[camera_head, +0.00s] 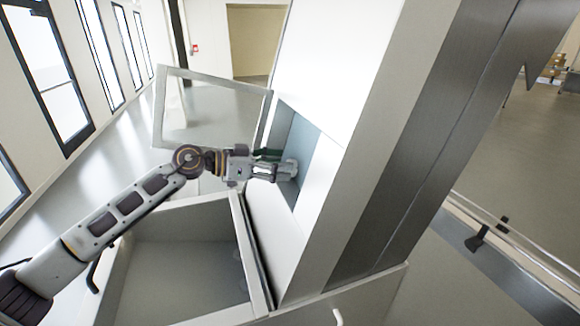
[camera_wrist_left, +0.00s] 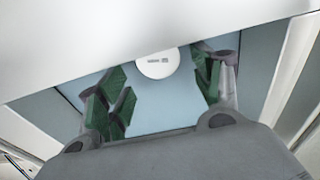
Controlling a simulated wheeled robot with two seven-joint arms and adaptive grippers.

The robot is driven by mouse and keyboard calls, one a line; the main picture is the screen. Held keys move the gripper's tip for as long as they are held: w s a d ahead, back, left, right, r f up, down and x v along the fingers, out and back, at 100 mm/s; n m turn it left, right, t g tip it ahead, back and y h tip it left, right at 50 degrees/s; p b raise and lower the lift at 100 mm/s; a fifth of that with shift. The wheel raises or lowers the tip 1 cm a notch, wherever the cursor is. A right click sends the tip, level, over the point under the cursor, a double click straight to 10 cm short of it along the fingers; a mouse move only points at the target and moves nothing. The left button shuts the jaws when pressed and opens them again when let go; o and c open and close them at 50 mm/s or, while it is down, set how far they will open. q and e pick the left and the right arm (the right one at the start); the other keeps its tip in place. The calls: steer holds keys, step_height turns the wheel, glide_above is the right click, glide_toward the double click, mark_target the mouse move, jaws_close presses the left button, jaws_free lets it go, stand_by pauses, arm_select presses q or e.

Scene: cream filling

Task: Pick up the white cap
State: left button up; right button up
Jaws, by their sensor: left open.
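The white cap (camera_wrist_left: 157,63) is a round white disc with small dark print, seen in the left wrist view. It sits in front of a light blue surface, and its upper edge reaches the pale panel across the top. My left gripper (camera_wrist_left: 162,88) is open, its green-padded fingers standing apart on either side of the cap in the picture. I cannot tell how far the cap lies from the fingertips. In the head view my left gripper (camera_head: 277,165) reaches into an opening with a blue interior. The cap cannot be made out clearly there. My right gripper is not in view.
A framed clear door (camera_head: 212,78) stands open behind my left arm. Below the arm is an open grey bin-like compartment (camera_head: 185,262). A tall white and grey machine body (camera_head: 350,150) rises to the right of the opening. Its walls surround the gripper closely.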

arm_select(q)
steer(key=shift+x, duration=0.8)
steer(key=c, duration=0.7)
